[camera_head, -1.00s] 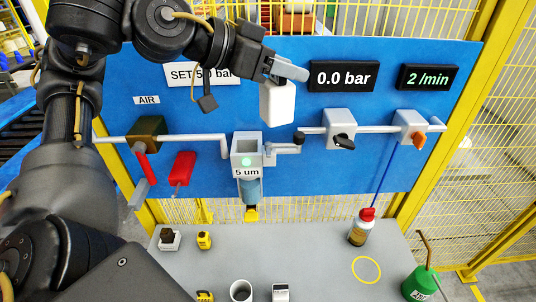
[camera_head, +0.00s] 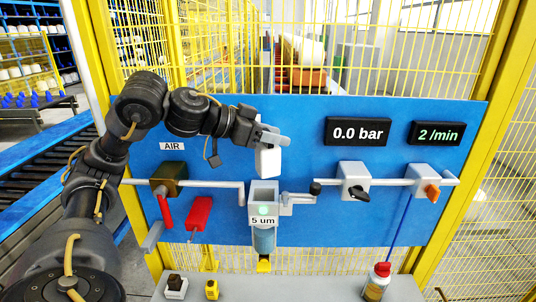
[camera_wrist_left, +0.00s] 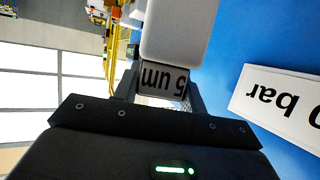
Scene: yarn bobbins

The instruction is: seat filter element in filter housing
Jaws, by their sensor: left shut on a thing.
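The filter element (camera_head: 268,163) is a white block. My left gripper (camera_head: 270,138) is shut on its upper end and holds it upright just above the filter housing. In the head view the element's lower end appears close over the opening; I cannot tell the exact gap. In the left wrist view the element (camera_wrist_left: 180,30) extends past the fingers, with an upside-down "5 um" label between them. My right gripper is out of view.
The blue panel (camera_head: 300,120) carries a "0.0 bar" display (camera_head: 357,131), a "2/min" display (camera_head: 437,132), a red lever (camera_head: 165,210), a red tag (camera_head: 199,214) and grey valves on a pipe. A bottle (camera_head: 377,282) stands on the grey bench below. Yellow mesh fencing is behind.

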